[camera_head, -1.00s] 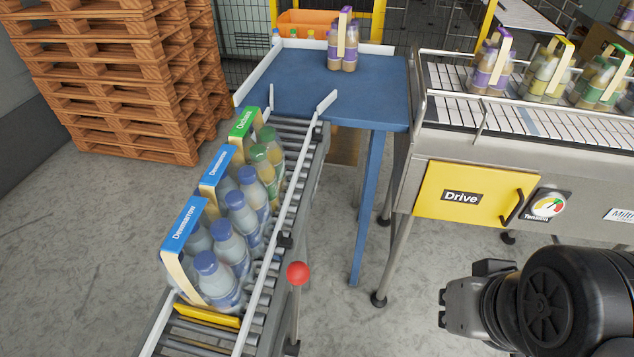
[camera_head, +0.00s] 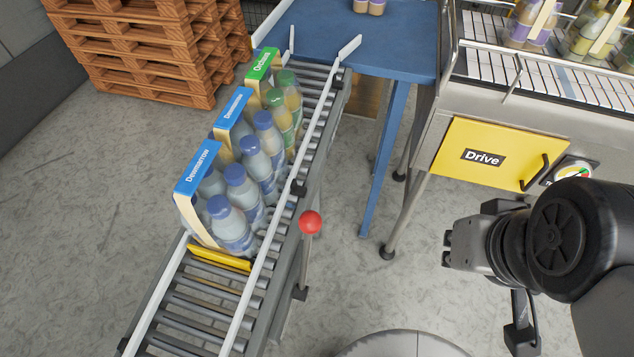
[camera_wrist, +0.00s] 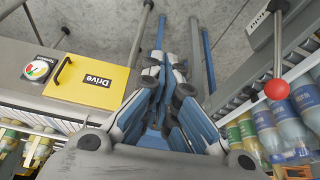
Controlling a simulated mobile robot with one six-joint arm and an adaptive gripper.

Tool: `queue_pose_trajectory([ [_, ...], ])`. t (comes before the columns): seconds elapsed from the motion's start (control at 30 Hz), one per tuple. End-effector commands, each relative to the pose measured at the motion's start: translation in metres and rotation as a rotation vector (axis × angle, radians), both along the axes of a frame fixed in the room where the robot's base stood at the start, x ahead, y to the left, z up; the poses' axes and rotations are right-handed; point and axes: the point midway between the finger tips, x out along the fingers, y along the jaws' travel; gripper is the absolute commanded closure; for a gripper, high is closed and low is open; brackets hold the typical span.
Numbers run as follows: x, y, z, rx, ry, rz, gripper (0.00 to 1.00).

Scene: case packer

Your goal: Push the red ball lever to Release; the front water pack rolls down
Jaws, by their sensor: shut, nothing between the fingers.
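The red ball lever (camera_head: 310,222) stands on a thin rod beside the right rail of the roller conveyor. In the wrist view the red ball (camera_wrist: 277,90) is at the right. The front water pack (camera_head: 217,203), blue-capped bottles under a blue "Dewmarrow" strip, rests against a yellow stop (camera_head: 219,257) on the rollers. My gripper (camera_wrist: 165,75) is shut and empty, apart from the lever. In the head view my gripper end (camera_head: 450,246) is right of the ball, with its fingers hardly visible.
A blue table (camera_head: 330,25) adjoins the conveyor's upper end. The machine with the yellow Drive door (camera_head: 492,155) stands at the right. Wooden pallets (camera_head: 150,50) are stacked at the upper left. The rollers (camera_head: 190,305) below the stop are bare.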

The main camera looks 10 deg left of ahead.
Motion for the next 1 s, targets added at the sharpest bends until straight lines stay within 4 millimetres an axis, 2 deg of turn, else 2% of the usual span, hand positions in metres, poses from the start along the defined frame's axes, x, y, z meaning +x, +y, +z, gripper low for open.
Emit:
queue_pose_trajectory([
  [0.17, 0.019, 0.012, 0.024, 0.027, 0.075, 0.003, 1.00],
  [0.27, 0.043, 0.028, 0.046, 0.052, 0.163, 0.002, 1.00],
  [0.4, 0.083, 0.060, 0.068, 0.079, 0.313, -0.003, 1.00],
  [0.5, 0.111, 0.086, 0.075, 0.088, 0.420, -0.011, 1.00],
  [0.73, 0.158, 0.153, 0.062, 0.071, 0.651, -0.031, 1.00],
  [0.9, 0.172, 0.188, 0.042, 0.045, 0.766, -0.047, 1.00],
  [1.0, 0.175, 0.199, 0.034, 0.035, 0.801, -0.055, 1.00],
])
